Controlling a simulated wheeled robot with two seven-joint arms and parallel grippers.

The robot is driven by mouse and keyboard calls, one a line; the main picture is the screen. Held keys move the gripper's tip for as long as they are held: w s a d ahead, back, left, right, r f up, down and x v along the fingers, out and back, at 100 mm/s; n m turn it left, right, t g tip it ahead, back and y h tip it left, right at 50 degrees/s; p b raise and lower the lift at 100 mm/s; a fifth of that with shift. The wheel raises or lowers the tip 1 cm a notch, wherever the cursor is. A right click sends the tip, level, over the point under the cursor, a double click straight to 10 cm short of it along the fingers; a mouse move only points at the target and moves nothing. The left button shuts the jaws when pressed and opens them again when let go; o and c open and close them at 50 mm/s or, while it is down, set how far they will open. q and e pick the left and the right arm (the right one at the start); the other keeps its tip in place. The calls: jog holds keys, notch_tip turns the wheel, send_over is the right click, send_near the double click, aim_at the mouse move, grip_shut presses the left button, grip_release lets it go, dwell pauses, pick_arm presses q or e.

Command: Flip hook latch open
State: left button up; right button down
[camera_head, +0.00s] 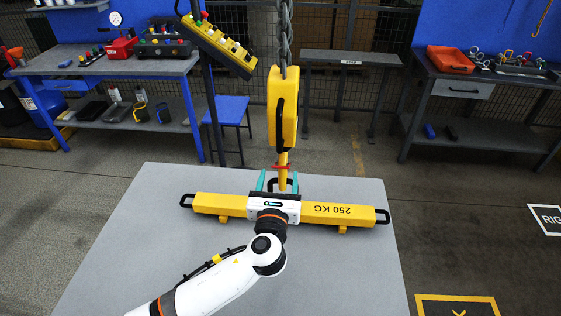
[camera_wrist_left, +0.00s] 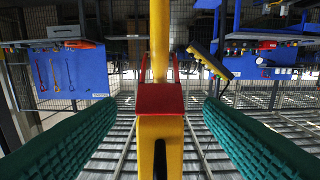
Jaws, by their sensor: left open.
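A yellow hook block (camera_head: 283,108) hangs on a chain above the table, with a yellow hook (camera_head: 283,172) below it. I cannot tell how far the latch is turned. My left gripper (camera_head: 278,175) is open, its teal fingers pointing at the hook. In the left wrist view the fingers stand either side of the red latch, with gaps on both sides. My right gripper is not in view.
A yellow pendant control box (camera_head: 217,46) stands on a post at the upper left. The table is otherwise bare.

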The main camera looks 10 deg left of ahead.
pick_arm(q)
jog(key=w, duration=0.4)
jog(key=shift+p, duration=0.35)
jog(key=shift+w, duration=0.45)
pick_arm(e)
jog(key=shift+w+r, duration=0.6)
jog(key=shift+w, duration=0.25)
